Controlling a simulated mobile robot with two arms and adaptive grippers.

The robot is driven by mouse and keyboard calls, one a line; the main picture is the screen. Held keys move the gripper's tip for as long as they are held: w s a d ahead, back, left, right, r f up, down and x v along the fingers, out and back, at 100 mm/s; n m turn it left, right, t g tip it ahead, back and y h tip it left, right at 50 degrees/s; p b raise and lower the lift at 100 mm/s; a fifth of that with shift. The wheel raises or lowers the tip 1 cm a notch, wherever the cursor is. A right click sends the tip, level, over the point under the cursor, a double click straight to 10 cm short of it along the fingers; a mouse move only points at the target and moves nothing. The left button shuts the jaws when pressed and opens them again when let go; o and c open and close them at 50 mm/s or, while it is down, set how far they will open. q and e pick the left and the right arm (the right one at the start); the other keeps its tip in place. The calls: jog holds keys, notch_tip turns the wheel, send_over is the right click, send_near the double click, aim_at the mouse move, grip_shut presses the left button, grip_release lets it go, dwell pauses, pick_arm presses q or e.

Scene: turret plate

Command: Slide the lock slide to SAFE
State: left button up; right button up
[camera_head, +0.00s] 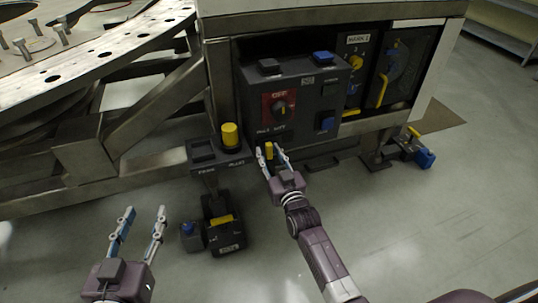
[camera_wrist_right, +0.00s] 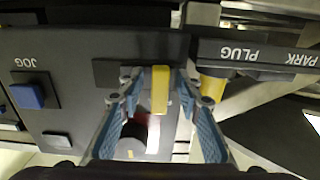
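A small upright yellow tab (camera_head: 269,150), which looks like the lock slide's handle, stands at the lower front of the dark control box (camera_head: 252,98). My right gripper (camera_head: 270,152) reaches up to it, with one finger on each side of the tab. The right wrist view, upside down, shows the yellow tab (camera_wrist_right: 160,90) between the fingertips, which look open with narrow gaps. Any contact is hard to tell. I cannot read a SAFE mark by the tab. My left gripper (camera_head: 140,216) is open and empty over the floor at lower left.
A yellow plug (camera_head: 230,136) stands in the bracket marked PARK and PLUG (camera_head: 203,154), close to my right gripper; it also shows in the wrist view (camera_wrist_right: 212,88). The box has a red-plated OFF knob (camera_head: 280,108) and blue buttons (camera_head: 326,124). A pedal unit (camera_head: 222,232) is on the floor.

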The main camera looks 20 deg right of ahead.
pick_arm(q)
jog(key=shift+r, duration=0.25)
pick_arm(e)
jog(key=shift+w, duration=0.15)
grip_shut()
jog(key=shift+d, duration=0.15)
pick_arm(q)
jog(key=shift+s+a+f+g+y+p, duration=0.1)
jog(key=shift+s+a+f+g, duration=0.15)
jog(key=shift+f, duration=0.35)
jog(key=shift+s+a+f+g+y+p, duration=0.15)
jog(key=shift+f+g, duration=0.2)
jog(key=shift+f, duration=0.3)
jog(key=shift+s+a+f+g+y+p, duration=0.15)
jog(key=shift+f+g, duration=0.15)
jog(key=shift+f, duration=0.3)
pick_arm(e)
jog(key=shift+d, duration=2.1)
